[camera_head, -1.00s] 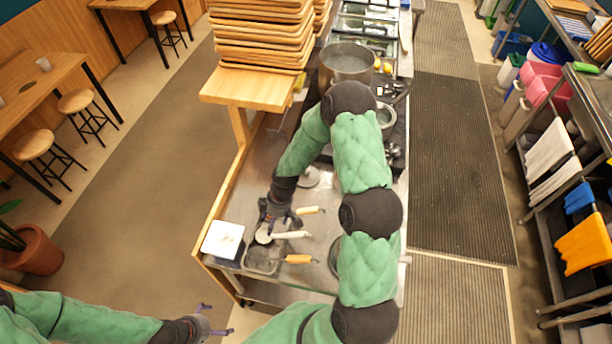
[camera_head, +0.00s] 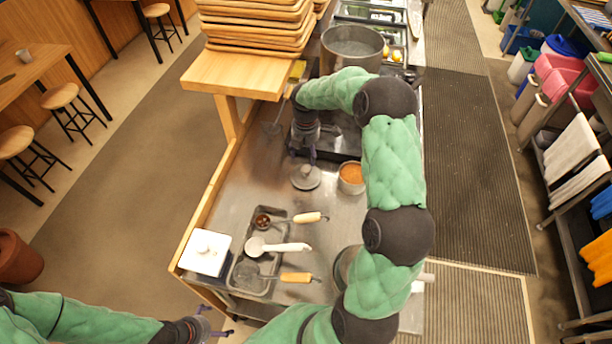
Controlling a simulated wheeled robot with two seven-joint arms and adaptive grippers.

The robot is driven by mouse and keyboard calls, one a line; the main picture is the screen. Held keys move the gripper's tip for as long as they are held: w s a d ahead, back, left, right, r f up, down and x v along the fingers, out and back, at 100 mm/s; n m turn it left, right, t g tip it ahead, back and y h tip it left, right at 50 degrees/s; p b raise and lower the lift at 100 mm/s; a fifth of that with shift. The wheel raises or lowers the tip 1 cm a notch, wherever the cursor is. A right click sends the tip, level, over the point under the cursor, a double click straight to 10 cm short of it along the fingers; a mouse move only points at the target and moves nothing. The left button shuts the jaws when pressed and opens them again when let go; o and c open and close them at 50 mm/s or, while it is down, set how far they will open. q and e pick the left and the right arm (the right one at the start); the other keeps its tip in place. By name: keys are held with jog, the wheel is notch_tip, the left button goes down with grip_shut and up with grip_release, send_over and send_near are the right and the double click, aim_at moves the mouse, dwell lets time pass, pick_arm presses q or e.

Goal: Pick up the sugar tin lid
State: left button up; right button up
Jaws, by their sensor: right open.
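A round grey lid with a small knob (camera_head: 306,178), which looks like the sugar tin lid, lies on the steel counter. An open round tin with orange-brown contents (camera_head: 351,174) stands just right of it. My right gripper (camera_head: 308,158) points down over the far side of the lid, close to its knob; contact cannot be told. It is open, and its fingers are small and partly blurred here. My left gripper (camera_head: 214,322) is open and empty at the bottom edge, left of the counter.
A grey tray (camera_head: 238,283) holds ladles, including a white one (camera_head: 256,247), with handles over its right side. A white lidded box (camera_head: 206,252) stands left of it. A large pot (camera_head: 352,48) and stacked wooden trays (camera_head: 255,30) are at the back.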

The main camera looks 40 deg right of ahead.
aim_at(306, 168)
notch_tip(306, 168, down, 9)
jog(key=shift+f+b, duration=0.2)
jog(key=shift+b, duration=0.5)
jog(key=shift+s, duration=0.1)
jog(key=c, duration=1.4)
